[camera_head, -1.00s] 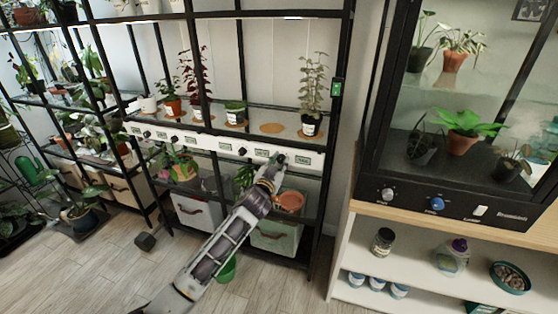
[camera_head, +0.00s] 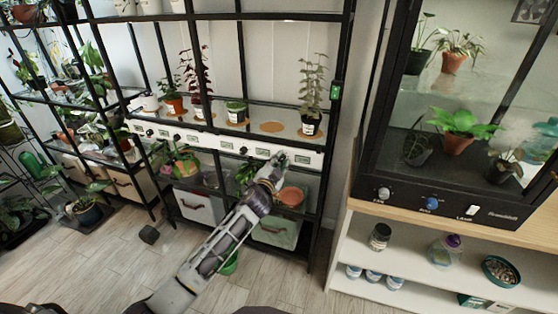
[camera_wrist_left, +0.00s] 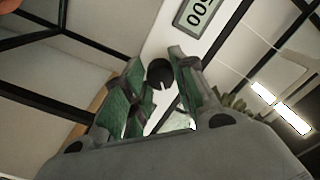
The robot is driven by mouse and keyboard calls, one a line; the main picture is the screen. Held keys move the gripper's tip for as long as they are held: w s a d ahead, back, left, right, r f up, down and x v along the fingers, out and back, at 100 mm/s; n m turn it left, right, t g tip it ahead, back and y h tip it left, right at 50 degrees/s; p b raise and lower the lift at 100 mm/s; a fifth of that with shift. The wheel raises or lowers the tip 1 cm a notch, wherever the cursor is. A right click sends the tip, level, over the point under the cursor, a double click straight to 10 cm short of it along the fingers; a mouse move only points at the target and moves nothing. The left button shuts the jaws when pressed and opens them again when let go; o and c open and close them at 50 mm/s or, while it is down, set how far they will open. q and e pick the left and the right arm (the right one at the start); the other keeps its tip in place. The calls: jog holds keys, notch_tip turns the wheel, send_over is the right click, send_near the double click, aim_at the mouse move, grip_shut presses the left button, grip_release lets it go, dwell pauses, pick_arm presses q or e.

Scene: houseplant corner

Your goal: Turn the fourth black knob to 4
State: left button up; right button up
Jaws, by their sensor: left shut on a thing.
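A white rail (camera_head: 209,143) with black knobs and small display labels runs along the front of the shelf in the head view. My left gripper (camera_head: 279,158) is at the rail's right end, over the rightmost knob, which it hides there. In the left wrist view the black knob (camera_wrist_left: 160,73) is round with a small notch and sits between the green-padded fingertips of my left gripper (camera_wrist_left: 158,84), which is shut on it. A display (camera_wrist_left: 197,14) beside it shows digits at an angle. Another black knob (camera_head: 243,150) is further left. My right gripper is out of view.
Potted plants (camera_head: 313,95) stand on the shelf above the rail. Below are a terracotta bowl (camera_head: 291,196), a green bin (camera_head: 270,232) and a white bin (camera_head: 200,206). A glass plant cabinet (camera_head: 450,200) with its own knobs stands right. The floor (camera_head: 90,265) in front is partly clear.

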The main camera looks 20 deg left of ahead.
pick_arm(q)
jog(key=m+p, duration=0.2)
jog(key=m, duration=0.2)
jog(key=shift+m+p, duration=0.45)
jog(key=shift+m, duration=0.95)
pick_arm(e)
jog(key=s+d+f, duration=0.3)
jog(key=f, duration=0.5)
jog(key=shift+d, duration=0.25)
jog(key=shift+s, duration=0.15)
pick_arm(q)
jog(key=o, duration=1)
jog(key=shift+o, duration=0.2)
jog(key=shift+s, duration=0.85)
jog(key=s, duration=1)
jog(key=shift+s+a, duration=0.2)
